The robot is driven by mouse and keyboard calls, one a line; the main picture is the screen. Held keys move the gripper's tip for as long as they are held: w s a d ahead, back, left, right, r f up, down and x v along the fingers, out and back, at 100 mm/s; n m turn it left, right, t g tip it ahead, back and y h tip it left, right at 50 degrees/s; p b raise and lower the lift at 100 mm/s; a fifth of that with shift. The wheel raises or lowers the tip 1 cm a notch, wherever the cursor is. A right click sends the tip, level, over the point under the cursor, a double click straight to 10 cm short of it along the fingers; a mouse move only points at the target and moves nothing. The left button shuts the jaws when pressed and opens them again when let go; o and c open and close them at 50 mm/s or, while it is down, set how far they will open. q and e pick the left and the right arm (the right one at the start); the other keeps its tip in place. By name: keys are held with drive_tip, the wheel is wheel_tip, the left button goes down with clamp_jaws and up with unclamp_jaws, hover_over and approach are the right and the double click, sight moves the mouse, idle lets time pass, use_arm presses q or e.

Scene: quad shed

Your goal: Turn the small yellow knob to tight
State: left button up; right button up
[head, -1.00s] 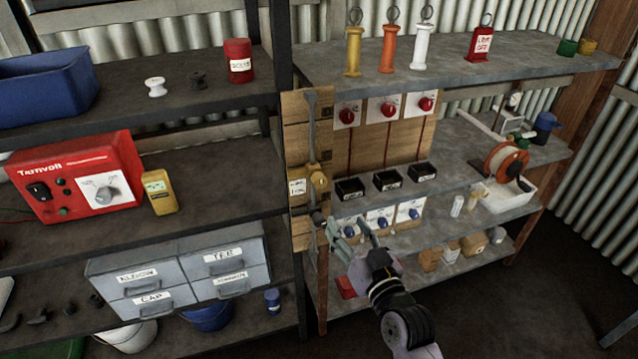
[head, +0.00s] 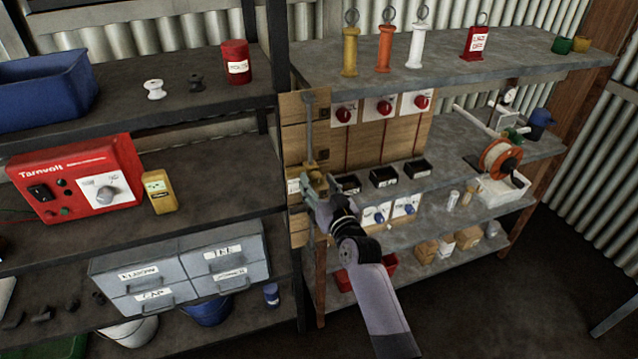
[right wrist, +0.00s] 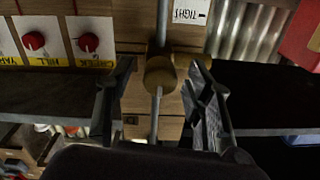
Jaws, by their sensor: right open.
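The small yellow knob (head: 317,180) sits on a grey vertical rod (head: 309,135) fixed to a wooden board. In the right wrist view the knob (right wrist: 160,75) lies between the two spread fingers of my right gripper (right wrist: 158,100), with a gap on each side. A white label reading "TIGHT" (right wrist: 188,12) appears upside down beside the rod there. In the head view my right gripper (head: 314,190) is at the knob and partly covers its lower side and the label beside it. My left gripper is not in view.
Red knobs (head: 384,106) on white plates, small black bins (head: 384,177) and blue knobs (head: 409,209) are close by on the right. A dark shelf post (head: 284,240) stands just left of the board.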

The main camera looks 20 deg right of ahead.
clamp_jaws()
idle(0.6)
drive_tip(key=shift+m, duration=0.4)
drive_tip(key=m, duration=0.3)
drive_tip(key=shift+m+p, duration=0.35)
drive_tip(key=shift+m, duration=0.05)
drive_tip(key=m, duration=0.4)
drive_tip(key=shift+m, duration=0.3)
drive_tip(key=m, duration=0.4)
drive_tip(key=shift+a+m+h+p, duration=0.1)
drive_tip(key=shift+m+h+p, duration=0.2)
drive_tip(key=shift+r+m, duration=0.1)
drive_tip(key=shift+m, duration=2.2)
